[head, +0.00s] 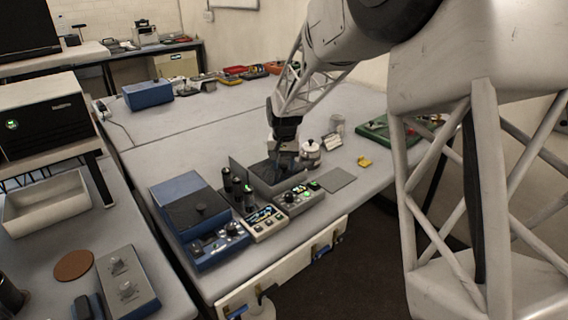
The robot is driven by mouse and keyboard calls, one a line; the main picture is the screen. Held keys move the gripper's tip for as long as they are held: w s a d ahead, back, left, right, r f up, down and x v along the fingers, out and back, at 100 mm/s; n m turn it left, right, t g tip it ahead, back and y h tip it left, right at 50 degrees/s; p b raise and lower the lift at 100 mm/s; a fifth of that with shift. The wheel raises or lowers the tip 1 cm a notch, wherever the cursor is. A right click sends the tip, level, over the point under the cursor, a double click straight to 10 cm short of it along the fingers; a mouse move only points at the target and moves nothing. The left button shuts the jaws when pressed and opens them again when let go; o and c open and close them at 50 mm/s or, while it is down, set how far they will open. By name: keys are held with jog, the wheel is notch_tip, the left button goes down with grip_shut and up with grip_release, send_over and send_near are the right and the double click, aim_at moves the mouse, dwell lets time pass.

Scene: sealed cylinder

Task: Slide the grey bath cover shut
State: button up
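A grey open-topped bath (268,190) stands near the front edge of the middle table, with a control panel (298,198) at its front. Its inside looks dark. A thin grey upright panel (238,174) stands at its left; I cannot tell whether this is the cover. My gripper (284,160) points down over the bath's back right part, at or just above its rim. The fingers are small and dark against the bath, so their opening and any contact are unclear. My arm hides part of the area behind it.
A blue unit with a dark lid (196,208) stands left of the bath, with dark cylinders (232,186) between. A white lidded jar (310,154) is close behind right. A flat grey plate (334,180) and yellow piece (364,161) lie right.

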grip_shut()
jog(key=shift+s, duration=0.1)
jog(key=shift+s+d, duration=0.35)
jog(key=shift+d, duration=0.05)
jog(key=shift+o, duration=1.5)
grip_release()
jog(key=shift+r, duration=0.1)
jog(key=shift+r, duration=3.8)
